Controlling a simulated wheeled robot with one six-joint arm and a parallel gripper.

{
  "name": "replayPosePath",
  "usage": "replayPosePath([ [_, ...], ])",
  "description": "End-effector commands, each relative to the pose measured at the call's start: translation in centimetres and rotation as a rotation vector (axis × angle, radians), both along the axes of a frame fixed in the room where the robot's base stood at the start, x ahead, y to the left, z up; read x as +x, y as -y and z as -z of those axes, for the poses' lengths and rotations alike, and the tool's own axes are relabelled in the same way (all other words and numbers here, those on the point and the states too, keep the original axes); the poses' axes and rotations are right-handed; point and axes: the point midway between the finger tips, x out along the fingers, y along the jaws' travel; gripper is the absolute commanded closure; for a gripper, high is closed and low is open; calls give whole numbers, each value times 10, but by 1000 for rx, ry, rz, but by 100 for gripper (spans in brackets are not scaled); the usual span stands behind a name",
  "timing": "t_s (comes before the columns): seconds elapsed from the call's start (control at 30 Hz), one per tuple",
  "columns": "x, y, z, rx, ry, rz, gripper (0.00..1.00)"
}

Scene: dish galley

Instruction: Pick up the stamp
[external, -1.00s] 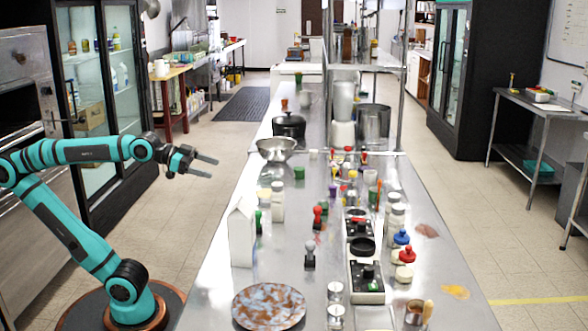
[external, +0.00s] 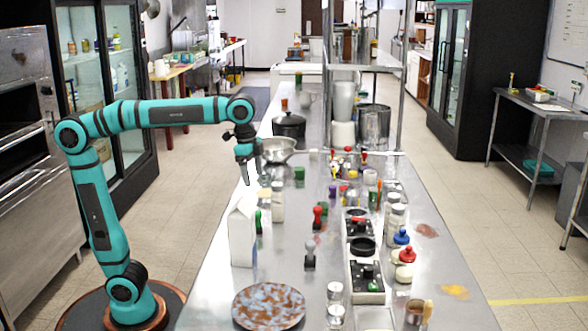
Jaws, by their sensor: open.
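Several stamp-like things with knobbed handles stand on the steel counter (external: 215,300). A grey-handled stamp (external: 309,257) with a dark base stands upright behind the mottled plate. A red one (external: 317,217) stands behind it, and a dark green one (external: 258,222) stands just right of the white carton. I cannot tell which one the task means. My gripper (external: 249,174) points down over the counter's left edge, above and behind the carton and in front of the metal bowl. Its fingers are apart and empty, touching no stamp that I can see.
The tall white carton (external: 242,235) stands between my gripper and the near counter. A brown-blue plate (external: 268,306) lies in front. A metal bowl (external: 277,150) and black pot (external: 289,125) stand behind. Jars, stamps and black pads crowd the right side.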

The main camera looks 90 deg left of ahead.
Motion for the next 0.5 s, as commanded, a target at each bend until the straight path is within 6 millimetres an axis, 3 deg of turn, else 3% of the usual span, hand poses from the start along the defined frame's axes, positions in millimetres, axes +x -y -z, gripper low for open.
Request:
replayPosePath([
  [0.3,13,-6,3,-14,-143,33,24],
  [0.5,12,-5,30,-15,-147,33,24],
])
